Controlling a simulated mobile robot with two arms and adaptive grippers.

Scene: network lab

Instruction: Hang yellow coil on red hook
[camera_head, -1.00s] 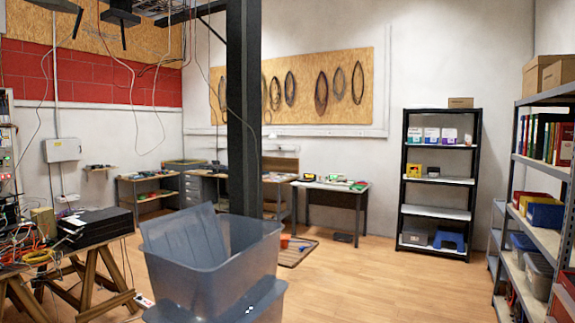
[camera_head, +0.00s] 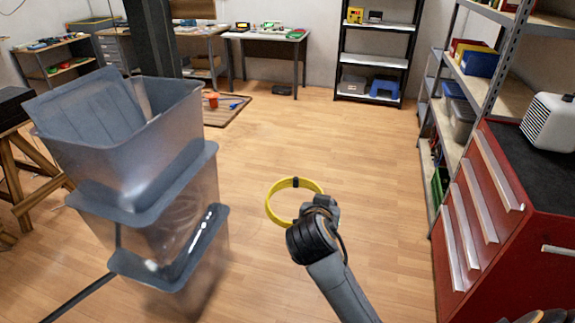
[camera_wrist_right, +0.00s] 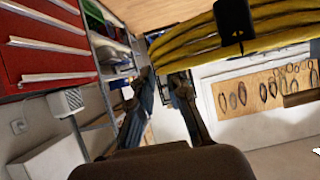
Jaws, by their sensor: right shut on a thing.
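The yellow coil (camera_head: 271,206) is a thin ring with a black band at its top. It is in the middle of the head view, in front of the open floor. My right gripper (camera_head: 318,207) is shut on its right side and holds it in the air. In the right wrist view the coil (camera_wrist_right: 280,25) fills the top right, its strands and black band close to the camera, beside the fingers of the right gripper (camera_wrist_right: 163,80). I see no red hook in either current view.
Stacked grey plastic bins (camera_head: 150,150) stand at left. A red tool cabinet (camera_head: 500,225) with a white heater (camera_head: 550,122) on top and a metal shelf (camera_head: 480,80) stand at right. A wooden board (camera_wrist_right: 265,93) with dark loops is on the wall. The middle floor is clear.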

